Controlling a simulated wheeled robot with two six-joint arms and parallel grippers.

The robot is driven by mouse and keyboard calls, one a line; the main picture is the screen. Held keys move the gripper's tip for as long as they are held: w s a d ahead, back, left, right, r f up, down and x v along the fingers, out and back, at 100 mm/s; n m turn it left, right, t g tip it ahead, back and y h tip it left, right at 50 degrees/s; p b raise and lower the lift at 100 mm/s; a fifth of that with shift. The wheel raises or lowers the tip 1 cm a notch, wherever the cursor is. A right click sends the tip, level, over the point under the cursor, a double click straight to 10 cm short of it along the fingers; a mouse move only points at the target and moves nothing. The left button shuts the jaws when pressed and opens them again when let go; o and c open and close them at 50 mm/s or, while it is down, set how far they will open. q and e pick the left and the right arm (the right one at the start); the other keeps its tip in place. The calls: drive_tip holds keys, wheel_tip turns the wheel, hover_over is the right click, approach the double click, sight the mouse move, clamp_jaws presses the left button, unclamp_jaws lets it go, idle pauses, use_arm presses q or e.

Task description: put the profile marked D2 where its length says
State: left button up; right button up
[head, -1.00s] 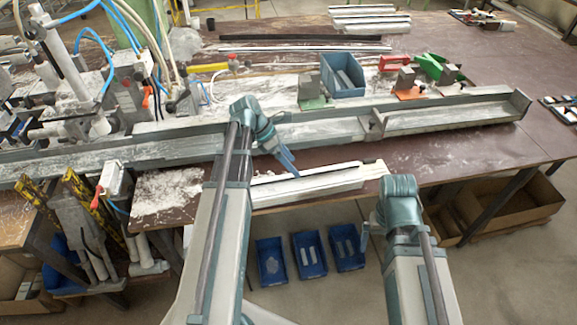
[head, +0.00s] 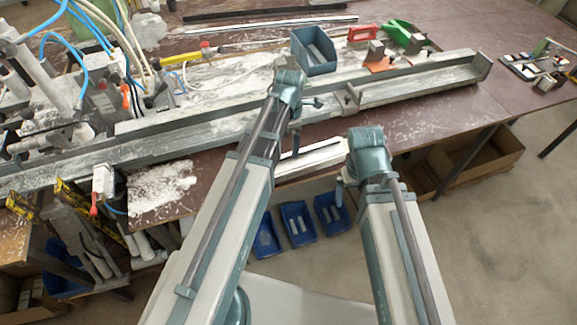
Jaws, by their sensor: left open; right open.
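White profiles (head: 318,157) lie along the front edge of the bench, partly hidden behind my arms. No D2 mark can be read on them. A long grey channel (head: 408,92) runs across the bench behind them, with an upright stop (head: 350,98) partway along and an end plate (head: 481,66) at its right end. My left gripper (head: 296,143) is open and points down just above or beside the white profiles; I cannot tell whether it touches. My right gripper (head: 340,190) is open, pointing down in front of the bench edge, near the profiles' right end.
A blue bin (head: 314,52) stands on the bench behind the channel, beside red (head: 362,33) and green (head: 405,35) pieces. Blue bins (head: 298,222) sit below the bench. A machine with hoses (head: 105,97) occupies the left. The right bench top (head: 455,28) has free room.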

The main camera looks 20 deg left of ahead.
sight(290, 163)
use_arm(q)
wheel_tip(290, 163, down, 7)
drive_tip(key=b, duration=0.6)
drive_tip(key=shift+f, duration=0.1)
wheel_tip(290, 163, down, 5)
drive_tip(key=b, duration=0.5)
drive_tip(key=shift+s+f+b, duration=0.1)
drive_tip(key=shift+f+b, duration=0.05)
drive_tip(key=shift+b, duration=0.2)
drive_tip(key=shift+c, duration=0.3)
clamp_jaws()
